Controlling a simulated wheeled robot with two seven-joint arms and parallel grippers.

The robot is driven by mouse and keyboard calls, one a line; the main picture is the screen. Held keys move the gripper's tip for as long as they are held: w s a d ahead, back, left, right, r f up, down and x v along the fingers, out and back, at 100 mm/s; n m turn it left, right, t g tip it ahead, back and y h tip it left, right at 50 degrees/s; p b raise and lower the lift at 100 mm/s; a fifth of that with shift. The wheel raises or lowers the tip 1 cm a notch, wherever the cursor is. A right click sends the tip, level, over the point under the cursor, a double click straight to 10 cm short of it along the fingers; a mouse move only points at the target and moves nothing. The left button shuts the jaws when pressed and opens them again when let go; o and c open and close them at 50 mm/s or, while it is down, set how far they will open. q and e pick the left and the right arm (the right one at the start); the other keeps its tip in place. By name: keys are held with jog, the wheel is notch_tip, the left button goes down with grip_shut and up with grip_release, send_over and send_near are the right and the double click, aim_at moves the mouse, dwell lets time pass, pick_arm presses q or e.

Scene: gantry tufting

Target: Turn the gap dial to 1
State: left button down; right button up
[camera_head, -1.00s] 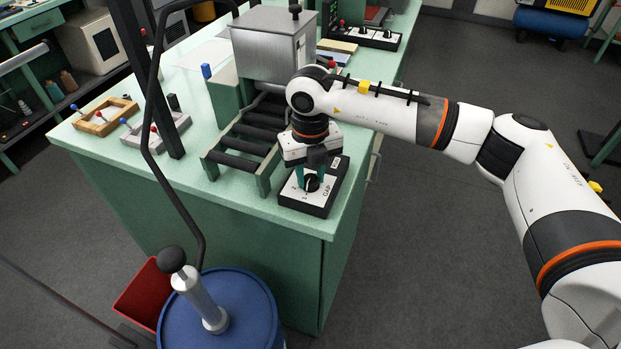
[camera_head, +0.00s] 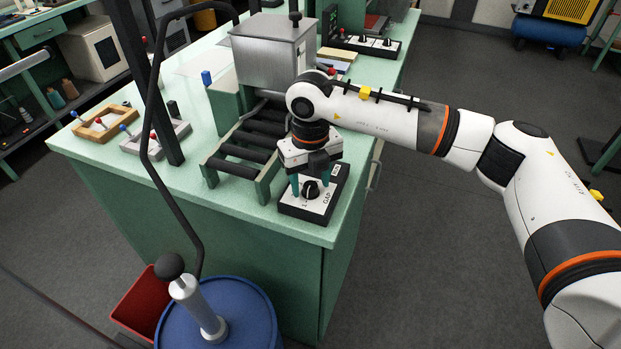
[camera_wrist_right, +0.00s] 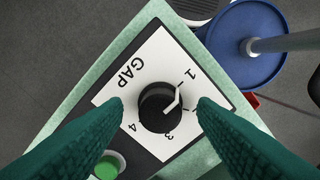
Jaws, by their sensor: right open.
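The gap dial (camera_head: 310,189) is a black round knob on a white plate marked GAP, set in a black box (camera_head: 291,209) at the table's front corner. In the right wrist view the dial (camera_wrist_right: 158,104) carries a white line pointing up and right, on the side of the printed 1. The 3 and 4 show below the dial; no 2 is visible. My right gripper (camera_head: 309,184) points down over the dial. Its green fingers (camera_wrist_right: 160,104) are open, one on each side of the knob, with visible gaps. My left gripper is out of view.
A green button (camera_wrist_right: 109,165) sits on the same box. A roller rack (camera_head: 240,150) and a metal housing (camera_head: 272,50) stand close behind it. A blue drum (camera_head: 250,315) with a black-knobbed lever (camera_head: 170,266) is in front of the table.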

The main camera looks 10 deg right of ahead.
aim_at(311, 185)
notch_tip(311, 185, up, 12)
jog(key=b, duration=0.2)
dwell(0.4)
